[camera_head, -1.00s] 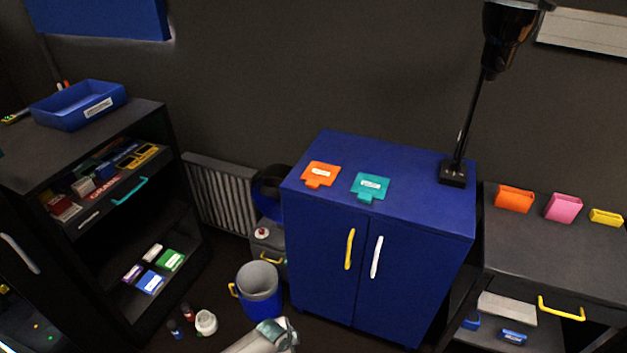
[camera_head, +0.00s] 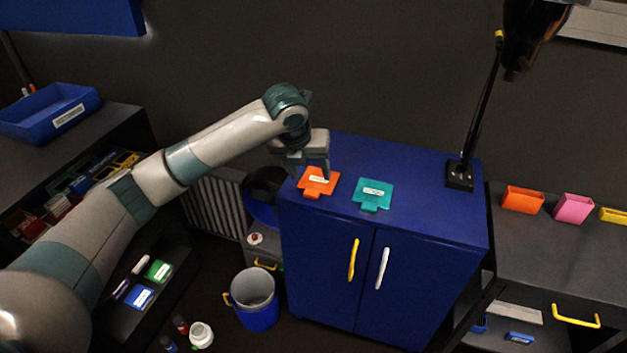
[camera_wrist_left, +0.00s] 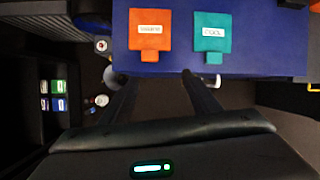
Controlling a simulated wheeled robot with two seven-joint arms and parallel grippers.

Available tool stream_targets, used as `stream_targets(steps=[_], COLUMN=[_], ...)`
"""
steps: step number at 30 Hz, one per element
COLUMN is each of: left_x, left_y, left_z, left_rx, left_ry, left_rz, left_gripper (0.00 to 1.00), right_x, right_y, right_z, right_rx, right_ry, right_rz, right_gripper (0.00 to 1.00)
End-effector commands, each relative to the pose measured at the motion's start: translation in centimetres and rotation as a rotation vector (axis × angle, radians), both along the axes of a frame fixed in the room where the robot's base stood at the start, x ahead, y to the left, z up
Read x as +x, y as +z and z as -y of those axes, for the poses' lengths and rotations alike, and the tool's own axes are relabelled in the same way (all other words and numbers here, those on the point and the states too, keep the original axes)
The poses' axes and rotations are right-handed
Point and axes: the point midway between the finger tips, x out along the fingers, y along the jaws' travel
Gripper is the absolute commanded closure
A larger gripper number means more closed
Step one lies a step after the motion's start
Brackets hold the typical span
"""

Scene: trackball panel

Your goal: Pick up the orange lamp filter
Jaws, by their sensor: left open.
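The orange lamp filter (camera_head: 318,183) is a flat square plate with a tab and a white label. It lies on the blue cabinet's top near the left front edge. It also shows in the left wrist view (camera_wrist_left: 151,31), its tab toward me. My left gripper (camera_head: 313,177) hangs over the filter's back part in the head view and hides some of it. In the left wrist view my left gripper (camera_wrist_left: 158,76) is open, its fingers apart and empty, with the filter beyond the fingertips. My right gripper is not in view.
A teal filter (camera_head: 373,194) lies just right of the orange one on the blue cabinet (camera_head: 430,185). A black lamp (camera_head: 460,174) stands at the cabinet's back right. The cabinet top between teal filter and lamp is clear. A blue bucket (camera_head: 256,313) stands on the floor.

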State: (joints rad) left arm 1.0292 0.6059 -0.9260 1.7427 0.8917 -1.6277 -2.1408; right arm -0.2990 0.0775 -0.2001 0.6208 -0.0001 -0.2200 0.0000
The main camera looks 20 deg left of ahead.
Motion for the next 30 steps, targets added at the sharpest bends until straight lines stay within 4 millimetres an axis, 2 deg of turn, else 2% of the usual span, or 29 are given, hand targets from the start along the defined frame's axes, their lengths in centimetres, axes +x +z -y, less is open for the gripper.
stream_targets(steps=[1,3,6,10,22,26,30], left_x=[0.1,0.0,0.0,-0.1,0.1,0.6,1.4], left_y=[1.4,2.6,3.6,3.9,3.4,2.3,0.2], left_z=[-0.5,-1.1,-1.6,-1.7,-1.7,-1.7,-1.6], left_rx=[0.034,0.071,0.104,0.116,0.114,0.113,0.114], left_ry=[-0.042,-0.092,-0.137,-0.156,-0.152,-0.15,-0.151], left_rz=[0.006,0.005,0.003,0.002,0.001,-0.001,-0.003], left_gripper=[0.44,0.44,0.44,0.44,0.44,0.44,0.44], right_x=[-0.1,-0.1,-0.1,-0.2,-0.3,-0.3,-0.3], right_y=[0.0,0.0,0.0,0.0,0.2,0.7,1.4], right_z=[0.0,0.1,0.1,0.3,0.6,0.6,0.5], right_rx=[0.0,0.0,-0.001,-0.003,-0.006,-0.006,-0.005], right_ry=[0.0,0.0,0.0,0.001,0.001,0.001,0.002], right_rz=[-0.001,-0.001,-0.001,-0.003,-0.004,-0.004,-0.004], right_gripper=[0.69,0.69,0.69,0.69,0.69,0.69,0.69])
